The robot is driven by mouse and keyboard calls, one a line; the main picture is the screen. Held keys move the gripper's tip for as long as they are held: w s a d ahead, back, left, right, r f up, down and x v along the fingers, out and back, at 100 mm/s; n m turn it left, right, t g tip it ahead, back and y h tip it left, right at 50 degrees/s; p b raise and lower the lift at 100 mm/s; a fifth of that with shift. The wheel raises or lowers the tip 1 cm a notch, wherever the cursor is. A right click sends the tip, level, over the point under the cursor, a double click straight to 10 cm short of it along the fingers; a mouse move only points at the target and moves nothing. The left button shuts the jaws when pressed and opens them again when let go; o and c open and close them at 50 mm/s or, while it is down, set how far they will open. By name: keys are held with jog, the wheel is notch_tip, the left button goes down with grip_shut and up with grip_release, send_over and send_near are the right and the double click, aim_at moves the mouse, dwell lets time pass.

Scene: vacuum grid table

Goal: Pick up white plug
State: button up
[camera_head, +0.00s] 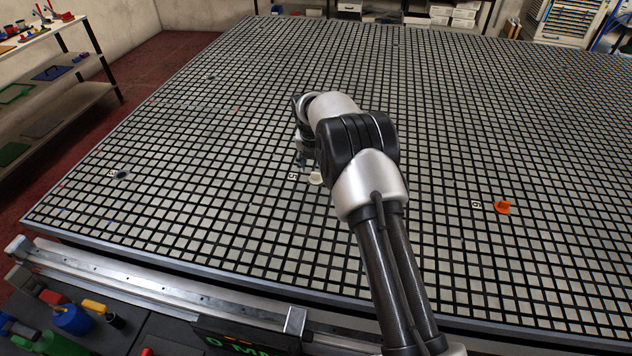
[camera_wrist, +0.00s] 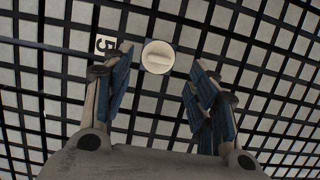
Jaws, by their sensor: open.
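The white plug (camera_wrist: 158,57) is a round disc with a raised bar across its middle, lying on the grid table. In the wrist view it sits just beyond the fingertips, near the middle of the gap. It also shows in the head view (camera_head: 316,179), partly covered by my arm. My gripper (camera_wrist: 158,68) is open and empty, its blue-padded fingers to the left and right of the plug's line, apart from it. In the head view my gripper (camera_head: 305,163) is small and largely hidden by the wrist.
The grid table (camera_head: 230,200) is mostly clear. A small numbered tag (camera_wrist: 105,44) lies left of the plug. An orange plug (camera_head: 502,207) lies to the right, and a dark plug (camera_head: 122,175) to the left, each beside a tag. A metal rail (camera_head: 150,289) runs along the front.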

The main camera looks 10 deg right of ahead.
aim_at(316, 173)
jog(key=shift+b+x, duration=1.15)
jog(key=shift+x, duration=1.6)
jog(key=shift+a, duration=0.1)
jog(key=shift+s, duration=0.1)
jog(key=shift+c, duration=0.2)
jog(key=c, duration=1)
